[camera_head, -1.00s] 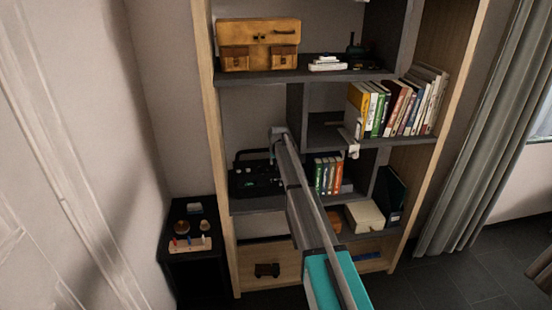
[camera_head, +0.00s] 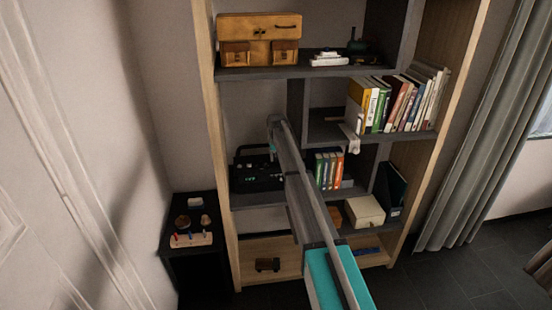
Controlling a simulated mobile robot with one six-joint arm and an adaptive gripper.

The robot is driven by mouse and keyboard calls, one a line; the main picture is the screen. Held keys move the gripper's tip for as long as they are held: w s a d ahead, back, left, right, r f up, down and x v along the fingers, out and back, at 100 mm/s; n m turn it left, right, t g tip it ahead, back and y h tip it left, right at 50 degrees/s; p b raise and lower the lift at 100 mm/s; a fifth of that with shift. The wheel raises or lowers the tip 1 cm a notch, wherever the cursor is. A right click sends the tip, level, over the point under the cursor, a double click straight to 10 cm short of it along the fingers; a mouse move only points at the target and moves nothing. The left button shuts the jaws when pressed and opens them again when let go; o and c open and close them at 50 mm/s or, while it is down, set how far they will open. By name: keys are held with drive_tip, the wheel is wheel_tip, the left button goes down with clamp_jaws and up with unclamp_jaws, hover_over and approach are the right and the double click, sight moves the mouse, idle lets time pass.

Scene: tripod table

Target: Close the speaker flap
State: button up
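A black speaker (camera_head: 255,174) with a raised handle stands on the left middle shelf of the bookcase. Small marks show on its front, but its flap cannot be made out at this size. My arm reaches up from the bottom of the view, and its far end, with my gripper (camera_head: 273,146), is at the speaker's right side. The gripper is small and dark there and partly hidden. I cannot tell whether its fingers are open or shut, or whether they touch the speaker.
The wooden bookcase (camera_head: 209,150) has dark shelves. Several books (camera_head: 395,103) stand upper right, with more books (camera_head: 325,170) right of my arm. A white object (camera_head: 351,141) overhangs a shelf edge. A small black table (camera_head: 180,250) stands left. Dark floor is open at lower right.

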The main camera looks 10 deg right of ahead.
drive_tip(key=o, duration=0.4)
drive_tip(key=shift+s+t, duration=0.15)
drive_tip(key=shift+t, duration=0.25)
